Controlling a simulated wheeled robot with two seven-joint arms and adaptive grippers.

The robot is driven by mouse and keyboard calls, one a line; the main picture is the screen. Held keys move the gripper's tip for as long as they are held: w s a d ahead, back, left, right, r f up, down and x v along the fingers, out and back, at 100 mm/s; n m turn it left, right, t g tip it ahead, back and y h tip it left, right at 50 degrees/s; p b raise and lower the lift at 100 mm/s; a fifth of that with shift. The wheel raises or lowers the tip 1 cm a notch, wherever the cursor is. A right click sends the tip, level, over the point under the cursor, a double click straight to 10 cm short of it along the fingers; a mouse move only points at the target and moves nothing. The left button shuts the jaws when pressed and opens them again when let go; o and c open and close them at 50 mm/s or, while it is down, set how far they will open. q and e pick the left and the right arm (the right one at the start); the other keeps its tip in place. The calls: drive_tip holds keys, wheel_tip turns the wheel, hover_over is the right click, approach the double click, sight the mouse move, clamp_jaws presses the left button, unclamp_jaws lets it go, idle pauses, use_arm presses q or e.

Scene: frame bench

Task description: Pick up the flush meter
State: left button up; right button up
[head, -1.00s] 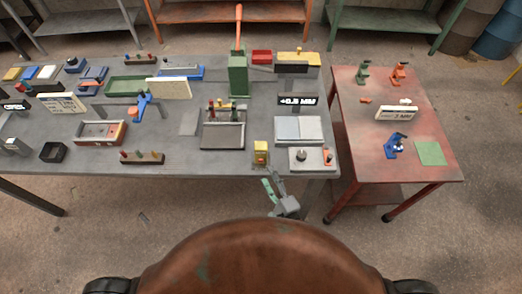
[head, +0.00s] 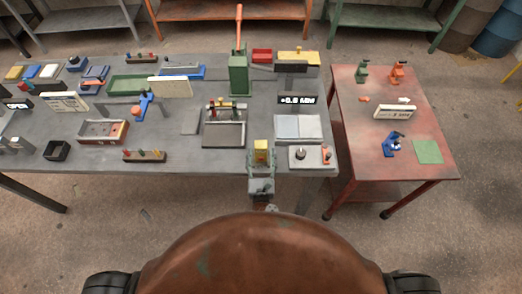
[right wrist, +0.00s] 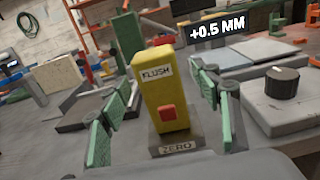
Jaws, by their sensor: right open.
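The flush meter (right wrist: 166,88) is a yellow upright block labelled FLUSH with a red button, on a dark base marked ZERO. In the head view it stands near the front edge of the grey bench (head: 261,152). My right gripper (right wrist: 160,110) is open, with its green-padded fingers on either side of the meter. A gap shows between each finger and the meter, so the fingers seem apart from it. In the head view my right gripper (head: 261,165) is at the bench's front edge, at the meter. My left gripper is not in view.
A display reading +0.5 MM (head: 297,100) stands behind the meter. A grey panel with a black knob (head: 312,157) sits close to its right. A dark tray fixture (head: 223,134) is behind left. A red side table (head: 360,165) stands at the right.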

sight(261, 152)
drive_tip(key=w, duration=0.3)
drive_tip(key=shift+w+a+r, duration=0.1)
drive_tip(key=shift+w, duration=0.15)
drive_tip(key=shift+s, duration=0.1)
drive_tip(key=c, duration=1.4)
drive_tip(key=shift+o, duration=0.2)
wheel_tip(261, 152, up, 10)
drive_tip(key=p, duration=0.3)
